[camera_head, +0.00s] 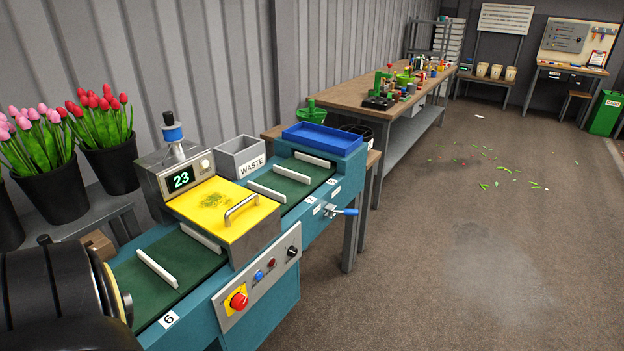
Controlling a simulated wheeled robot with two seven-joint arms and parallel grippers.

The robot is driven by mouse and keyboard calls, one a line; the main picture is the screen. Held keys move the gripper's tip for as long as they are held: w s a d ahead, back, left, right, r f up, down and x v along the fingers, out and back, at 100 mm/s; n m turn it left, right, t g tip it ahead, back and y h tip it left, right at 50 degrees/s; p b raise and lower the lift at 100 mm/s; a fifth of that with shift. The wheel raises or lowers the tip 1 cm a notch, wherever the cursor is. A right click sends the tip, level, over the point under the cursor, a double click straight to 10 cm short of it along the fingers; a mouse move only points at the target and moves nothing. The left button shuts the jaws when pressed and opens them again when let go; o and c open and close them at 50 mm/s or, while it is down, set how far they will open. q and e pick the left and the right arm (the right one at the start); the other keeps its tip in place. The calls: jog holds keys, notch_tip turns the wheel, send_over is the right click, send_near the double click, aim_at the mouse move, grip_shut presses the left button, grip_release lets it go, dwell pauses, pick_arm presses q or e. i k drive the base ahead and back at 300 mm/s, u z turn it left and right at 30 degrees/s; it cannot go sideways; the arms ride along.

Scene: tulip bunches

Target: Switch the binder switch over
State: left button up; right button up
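The binding machine (262,318) is a teal bench with a green belt and a yellow lid (222,205) with a metal handle. Its grey front panel (262,285) carries a red stop button (238,301) on yellow, a blue button (258,276), a small red button (271,263) and a black knob switch (292,252) at the right end. I cannot tell which position the knob is in. A blue-handled lever (345,211) sticks out from the machine's side, right of the panel. Neither of my grippers is in view.
A display reading 23 (181,180) stands behind the lid. A grey WASTE bin (240,156) and blue tray (322,138) sit farther along. Tulip buckets (52,193) stand left. A large black rounded shape fills the lower left.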

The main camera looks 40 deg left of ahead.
aim_at(240, 302)
jog(key=i, duration=1.95)
jog(key=u, duration=3.35)
